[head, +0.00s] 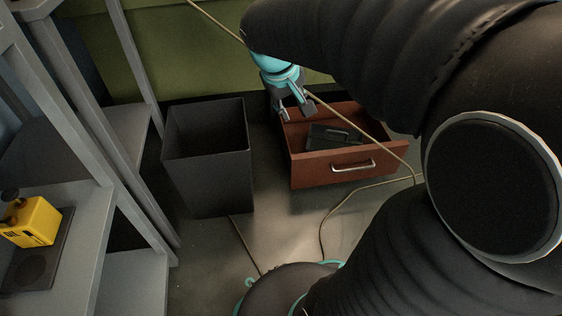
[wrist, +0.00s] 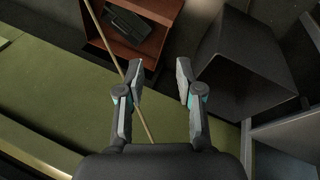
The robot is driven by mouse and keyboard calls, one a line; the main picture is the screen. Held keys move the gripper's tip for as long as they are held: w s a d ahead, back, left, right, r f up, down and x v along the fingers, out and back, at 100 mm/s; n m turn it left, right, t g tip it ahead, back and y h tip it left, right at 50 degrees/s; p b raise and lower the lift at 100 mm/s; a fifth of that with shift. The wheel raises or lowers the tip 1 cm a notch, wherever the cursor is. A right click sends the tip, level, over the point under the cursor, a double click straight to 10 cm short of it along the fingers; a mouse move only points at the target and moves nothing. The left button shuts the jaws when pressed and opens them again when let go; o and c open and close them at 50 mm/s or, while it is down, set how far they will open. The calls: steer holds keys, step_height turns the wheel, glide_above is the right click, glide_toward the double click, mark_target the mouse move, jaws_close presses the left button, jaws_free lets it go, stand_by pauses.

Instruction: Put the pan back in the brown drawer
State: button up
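The brown drawer (head: 345,170) sits on the floor with its open top facing up and a metal handle on its front. A dark rectangular object (head: 332,136), which seems to be the pan, lies inside it at an angle. The wrist view also shows this object (wrist: 127,24) inside the drawer (wrist: 155,10). My gripper (head: 296,111) is above the drawer's back left corner in the head view. Its fingers (wrist: 159,70) are spread with nothing between them. My arm covers the area behind and right of the drawer.
A dark open bin (head: 207,160) stands left of the drawer. A thin tan cable (head: 362,135) crosses over the drawer and the floor. A grey shelf unit at the left holds a yellow object (head: 32,222). Floor in front of the drawer is mostly clear.

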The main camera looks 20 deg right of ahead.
steer(key=s+a+t+y, duration=0.1)
steer(key=s+a+y, duration=0.1)
steer(key=s+a, duration=0.2)
steer(key=s+a+m+t+y, duration=0.1)
steer(key=s+a, duration=0.4)
steer(key=s, duration=0.6)
steer(key=shift+t+y, duration=0.4)
steer(key=shift+t, duration=0.1)
